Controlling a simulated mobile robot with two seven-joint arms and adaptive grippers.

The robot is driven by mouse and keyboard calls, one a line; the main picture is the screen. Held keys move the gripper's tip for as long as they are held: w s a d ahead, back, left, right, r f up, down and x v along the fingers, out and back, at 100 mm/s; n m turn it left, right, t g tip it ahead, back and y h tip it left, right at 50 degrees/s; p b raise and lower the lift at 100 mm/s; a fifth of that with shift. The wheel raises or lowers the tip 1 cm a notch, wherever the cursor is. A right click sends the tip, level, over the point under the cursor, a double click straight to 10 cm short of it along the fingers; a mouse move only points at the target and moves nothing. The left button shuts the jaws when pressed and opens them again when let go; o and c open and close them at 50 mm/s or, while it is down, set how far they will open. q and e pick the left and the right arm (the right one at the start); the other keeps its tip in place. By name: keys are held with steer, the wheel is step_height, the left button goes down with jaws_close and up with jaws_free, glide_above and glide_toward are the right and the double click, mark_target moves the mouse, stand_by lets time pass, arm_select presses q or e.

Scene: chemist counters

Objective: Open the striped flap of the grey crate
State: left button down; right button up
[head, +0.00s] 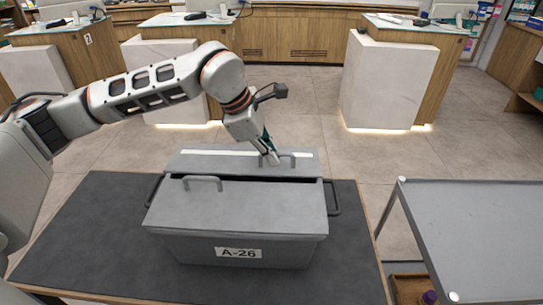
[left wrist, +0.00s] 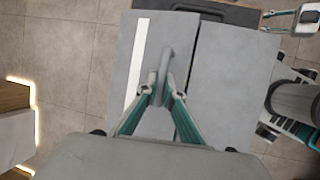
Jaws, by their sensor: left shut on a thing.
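The grey crate (head: 186,246) stands on a dark mat-topped table, with label A-26 on its front. Its striped flap (head: 225,166) is the far one, with a white stripe; in the left wrist view the striped flap (left wrist: 119,98) lies left of the plain flap. A narrow dark gap shows along its near edge. The plain near flap (head: 255,205) lies flat. My left gripper (head: 272,160) is shut on the striped flap's handle (left wrist: 165,68). At the upper right of the left wrist view, part of my right gripper (left wrist: 268,16) seems to show, too small to read.
The dark table top (head: 92,225) is bare left of the crate. A grey trolley (head: 475,235) stands to the right, apart from the table. White-fronted counters (head: 388,85) stand behind, across open tiled floor.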

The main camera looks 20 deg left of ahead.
arm_select(q)
steer(key=shift+w+a+r+p, duration=0.15)
steer(key=shift+w+r+p, duration=0.35)
steer(key=shift+r, duration=0.35)
steer(key=shift+w, duration=0.1)
steer(key=shift+r, duration=0.1)
steer(key=shift+w+a+r+p, duration=0.3)
steer(key=shift+w+r+p, duration=0.35)
steer(key=shift+w+r, duration=0.15)
steer(key=shift+w, duration=0.1)
